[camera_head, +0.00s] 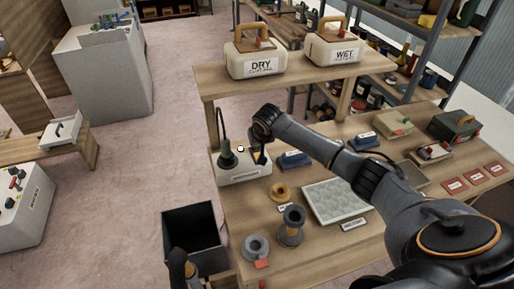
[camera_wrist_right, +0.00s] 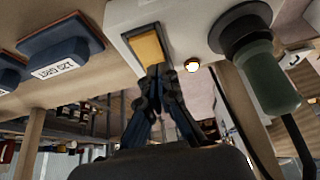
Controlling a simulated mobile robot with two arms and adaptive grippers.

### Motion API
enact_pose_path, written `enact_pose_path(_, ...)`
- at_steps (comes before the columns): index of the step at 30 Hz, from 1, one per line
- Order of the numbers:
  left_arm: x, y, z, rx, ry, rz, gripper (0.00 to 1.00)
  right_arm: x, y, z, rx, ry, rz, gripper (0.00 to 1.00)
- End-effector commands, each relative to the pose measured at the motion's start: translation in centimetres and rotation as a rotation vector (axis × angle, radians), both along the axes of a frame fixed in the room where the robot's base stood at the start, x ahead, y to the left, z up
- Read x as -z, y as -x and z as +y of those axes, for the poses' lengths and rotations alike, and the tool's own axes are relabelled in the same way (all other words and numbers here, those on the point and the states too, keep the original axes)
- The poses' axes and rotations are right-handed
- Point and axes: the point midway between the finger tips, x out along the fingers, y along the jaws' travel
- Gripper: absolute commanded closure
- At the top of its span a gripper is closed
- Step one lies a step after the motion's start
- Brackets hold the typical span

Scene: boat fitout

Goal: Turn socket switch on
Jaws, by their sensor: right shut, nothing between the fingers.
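The socket box (camera_head: 232,178) is a white block at the left edge of the workbench. A dark plug (camera_head: 227,157) with a cable sits in it. A small lamp (camera_wrist_right: 192,65) on the box looks bright. My right gripper (camera_wrist_right: 158,70) is shut and empty, its fingertips at the lower edge of the switch; contact is unclear. It also shows over the box in the head view (camera_head: 259,157).
A blue labelled block (camera_head: 293,160) is right of the box. Spools (camera_head: 290,226) and a pale tray (camera_head: 335,201) stand nearer. A raised shelf (camera_head: 210,82) with two canisters is behind. A black bin (camera_head: 192,232) stands by the bench's left side. Open floor lies left.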

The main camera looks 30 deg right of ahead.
Motion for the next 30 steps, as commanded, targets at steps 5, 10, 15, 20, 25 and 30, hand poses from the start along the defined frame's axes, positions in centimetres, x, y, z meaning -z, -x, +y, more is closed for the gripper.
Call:
enact_pose_path(5, -0.7, 0.6, 0.1, 0.000, -0.001, 0.010, 0.49, -0.8, 0.0, -0.1, 0.001, 0.000, 0.000, 1.00)
enact_pose_path(10, -3.2, 0.0, 0.1, 0.000, -0.001, 0.001, 0.49, -3.2, -0.2, -0.6, 0.001, 0.000, 0.000, 1.00)
enact_pose_path(15, -3.8, -0.7, 0.1, 0.001, -0.001, -0.011, 0.49, -4.6, 0.5, -0.8, -0.002, 0.000, -0.001, 1.00)
enact_pose_path(20, -3.0, -0.8, 0.4, 0.002, -0.003, -0.013, 0.49, -6.4, 2.5, -0.3, -0.002, 0.000, -0.002, 1.00)
enact_pose_path(25, -2.2, -0.7, 0.4, 0.002, -0.004, -0.011, 0.49, -8.5, 4.6, 0.2, -0.001, 0.002, -0.002, 1.00)
enact_pose_path(30, -1.7, -0.6, 0.0, 0.001, 0.000, -0.009, 0.49, -10.1, 6.1, 0.6, -0.001, 0.000, -0.001, 1.00)
